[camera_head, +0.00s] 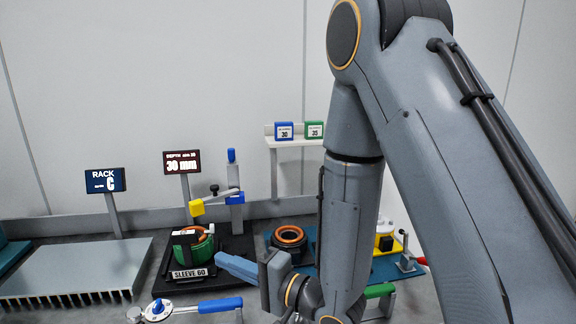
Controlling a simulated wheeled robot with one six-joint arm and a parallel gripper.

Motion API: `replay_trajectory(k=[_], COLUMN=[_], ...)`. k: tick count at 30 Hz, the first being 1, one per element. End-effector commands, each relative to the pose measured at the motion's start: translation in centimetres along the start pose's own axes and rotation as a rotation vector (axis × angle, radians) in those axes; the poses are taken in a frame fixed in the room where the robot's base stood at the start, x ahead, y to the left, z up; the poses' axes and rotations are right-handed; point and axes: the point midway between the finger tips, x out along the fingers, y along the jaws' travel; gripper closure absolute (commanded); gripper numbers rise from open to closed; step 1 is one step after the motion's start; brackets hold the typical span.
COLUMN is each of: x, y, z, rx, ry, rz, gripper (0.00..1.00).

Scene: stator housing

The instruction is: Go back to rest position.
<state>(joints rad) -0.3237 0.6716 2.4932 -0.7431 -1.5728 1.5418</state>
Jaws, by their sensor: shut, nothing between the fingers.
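My gripper (222,261) is low in the middle of the view, at the end of my grey arm, pointing left. Its blue-grey fingers are shut with nothing visible between them. I cannot tell how high the gripper is above the bench. My arm covers much of the right side.
A dark ring part with a copper-coloured rim (290,236) stands behind my gripper. A blue-handled lever (220,305) lies in front. A finned grey plate (75,268) is at left. A shelf (290,142) holds blue and green boxes. Signs read "RACK C" and "30 mm".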

Motion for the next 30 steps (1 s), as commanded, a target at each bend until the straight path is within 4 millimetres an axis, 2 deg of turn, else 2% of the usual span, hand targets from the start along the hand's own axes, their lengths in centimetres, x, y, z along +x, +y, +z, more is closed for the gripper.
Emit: replay_trajectory(k=[11, 17, 20, 23, 27, 30], x=[-1.0, -2.9, -4.8, -7.8, -13.6, -18.0], y=[1.8, 3.3, 4.2, 5.1, 6.2, 6.7], z=[-4.1, -7.7, -10.0, -12.6, -15.2, -15.8], rx=[-0.193, -0.340, -0.424, -0.517, -0.608, -0.632], ry=[0.101, 0.170, 0.206, 0.237, 0.230, 0.185], rz=[0.177, 0.348, 0.472, 0.641, 0.909, 1.087], gripper=[1.00, 1.00, 1.00, 1.00, 1.00, 1.00])
